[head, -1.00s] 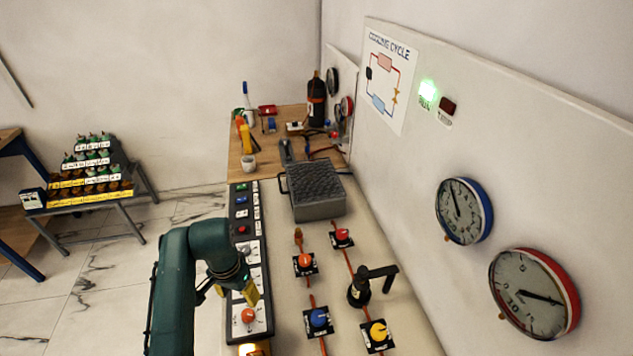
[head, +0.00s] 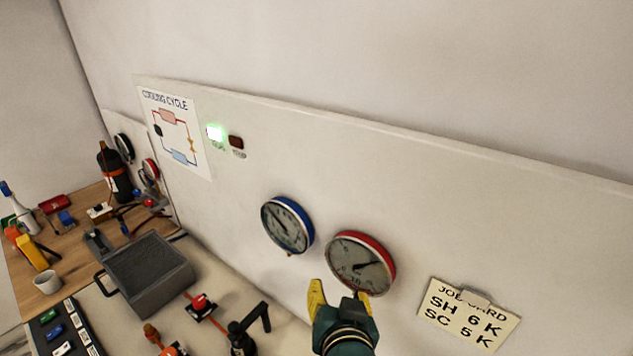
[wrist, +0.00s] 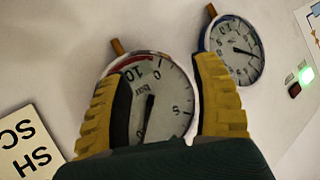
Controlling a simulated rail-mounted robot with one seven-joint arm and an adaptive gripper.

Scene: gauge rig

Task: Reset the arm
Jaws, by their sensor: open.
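My gripper (head: 340,290) has yellow fingers and is raised at the bottom middle of the head view, in front of the wall panel. Its fingers are spread and nothing shows between them. The red-rimmed gauge (head: 361,263) is just above and behind it in that view. In the wrist view the fingers (wrist: 165,95) frame the red-rimmed gauge (wrist: 150,100), partly covering its sides; I cannot tell whether they touch it. The blue-rimmed gauge (head: 287,225) is on the panel to the left, and in the wrist view (wrist: 235,50) it is beyond the right finger.
A job card (head: 468,315) reading SH 6 K, SC 5 K hangs on the panel (head: 480,215). A green lamp (head: 215,132) is lit beside a dark red one (head: 237,142). A grey box (head: 150,272), valves and a bottle (head: 115,173) stand at lower left.

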